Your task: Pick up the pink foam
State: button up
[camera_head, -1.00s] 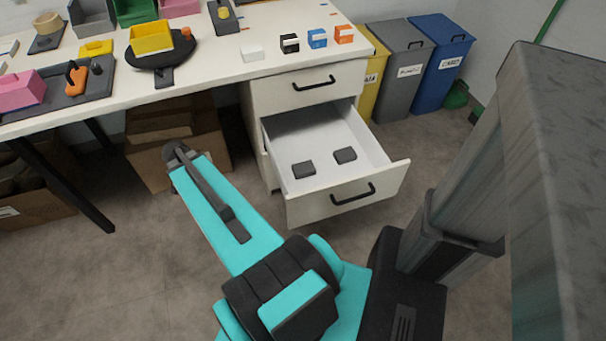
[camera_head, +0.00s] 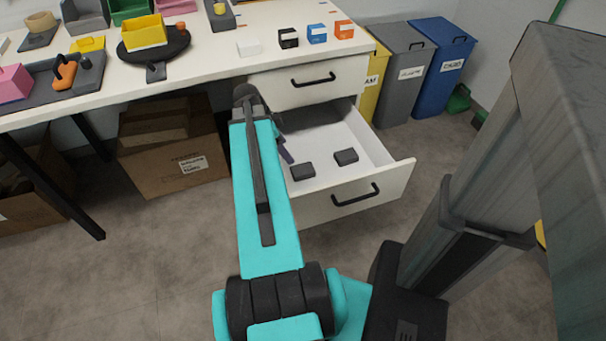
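A pink block (camera_head: 13,83), which looks like the pink foam, sits on a dark tray (camera_head: 88,79) at the left edge of the view, near the table's front edge. The left edge of the frame cuts it off. My teal arm reaches up the middle of the view, its upper end in front of the open drawer's left side. A small dark part shows beside the arm over the drawer and may belong to my gripper. The fingertips cannot be made out. My arm is well to the right of the pink block.
An orange piece (camera_head: 64,73) shares the dark tray. A yellow bin (camera_head: 145,32) stands on a black round base. The open drawer (camera_head: 352,207) holds two dark blocks and juts out below the table. Cartons (camera_head: 176,160) stand underneath. Waste bins (camera_head: 442,65) stand at right.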

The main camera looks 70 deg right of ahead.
jog(key=shift+s+f, duration=0.15)
jog(key=b, duration=0.1)
send_over(302, 169)
jog(key=w+a, duration=0.2)
jog(key=shift+w+d+f, duration=0.1)
jog(key=shift+f, duration=1.85)
jog(key=shift+w+d+f, duration=0.1)
jog(key=shift+f, duration=1.8)
jog(key=shift+s, duration=0.1)
jog(key=shift+b+x, duration=0.9)
jog(key=shift+x, duration=1.7)
jog(key=shift+s+d+r, duration=0.1)
jog(key=shift+s, duration=0.1)
jog(key=shift+c, duration=0.5)
jog(key=c, duration=1)
